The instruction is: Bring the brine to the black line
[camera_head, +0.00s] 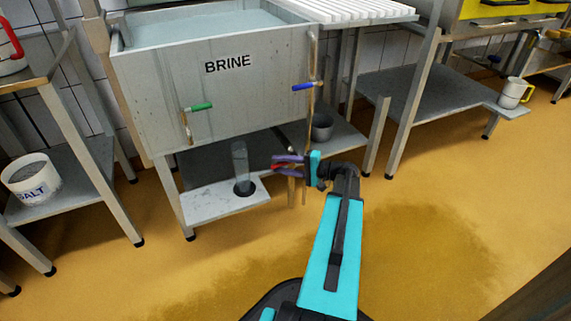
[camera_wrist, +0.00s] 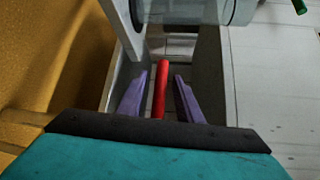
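The grey tank marked BRINE (camera_head: 225,85) holds pale blue liquid (camera_head: 205,24) and has a green-handled tap (camera_head: 200,107) and a blue-handled tap (camera_head: 304,87). A clear upright cylinder (camera_head: 240,165) with a dark base stands on the low shelf below the tank; a clear round vessel also shows at the top of the wrist view (camera_wrist: 195,10). I cannot make out a black line or a liquid level in it. My gripper (camera_head: 275,164) is beside the shelf. Its purple fingers (camera_wrist: 161,98) are open on either side of a red rod-like handle (camera_wrist: 161,85), with gaps visible.
A grey pot (camera_head: 322,128) stands on the shelf right of the tank. A white SALT bucket (camera_head: 31,179) is on the left stand. A jug with a yellow handle (camera_head: 513,92) stands at right. The yellow floor (camera_head: 440,210) is clear.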

